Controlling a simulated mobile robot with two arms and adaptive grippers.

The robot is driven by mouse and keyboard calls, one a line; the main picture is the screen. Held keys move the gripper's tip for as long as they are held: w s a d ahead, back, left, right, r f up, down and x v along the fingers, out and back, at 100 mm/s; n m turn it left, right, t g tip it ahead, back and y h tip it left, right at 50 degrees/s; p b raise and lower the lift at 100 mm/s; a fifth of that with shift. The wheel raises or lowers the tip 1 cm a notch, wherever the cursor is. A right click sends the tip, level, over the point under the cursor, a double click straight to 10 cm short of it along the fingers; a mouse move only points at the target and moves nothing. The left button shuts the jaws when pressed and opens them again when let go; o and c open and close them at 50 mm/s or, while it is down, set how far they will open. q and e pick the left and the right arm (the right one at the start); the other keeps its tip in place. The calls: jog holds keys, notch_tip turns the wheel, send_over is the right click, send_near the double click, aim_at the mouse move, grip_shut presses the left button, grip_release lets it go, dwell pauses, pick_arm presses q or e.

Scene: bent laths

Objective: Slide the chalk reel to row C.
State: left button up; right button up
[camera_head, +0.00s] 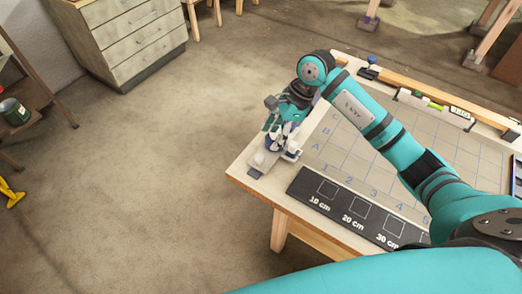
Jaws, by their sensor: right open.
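My right gripper (283,140) is open and reaches down over the near left corner of the table. A small pale grey-white object with a blue end (263,160) lies at that corner, right beside and partly under the fingers. It may be the chalk reel, but it is too small and covered to be sure. I cannot tell whether the fingers touch it. The grid board (345,143) has rows A, B and C marked along its left side, with C (335,116) farthest back, and numbered columns along its front. My right arm covers part of the grid. My left gripper is out of view.
A dark strip (333,205) with 10, 20 and 30 cm squares lies along the table's front. A spirit level (434,107) and a wooden rail (419,90) line the back. A small dark item with a blue top (371,62) sits at the back left corner. Drawers (135,45) stand behind.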

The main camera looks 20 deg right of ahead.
aim_at(260, 156)
jog(key=p+x, duration=0.2)
jog(key=x, duration=0.7)
jog(key=shift+a+f, duration=0.1)
jog(key=shift+f, duration=0.05)
grip_shut()
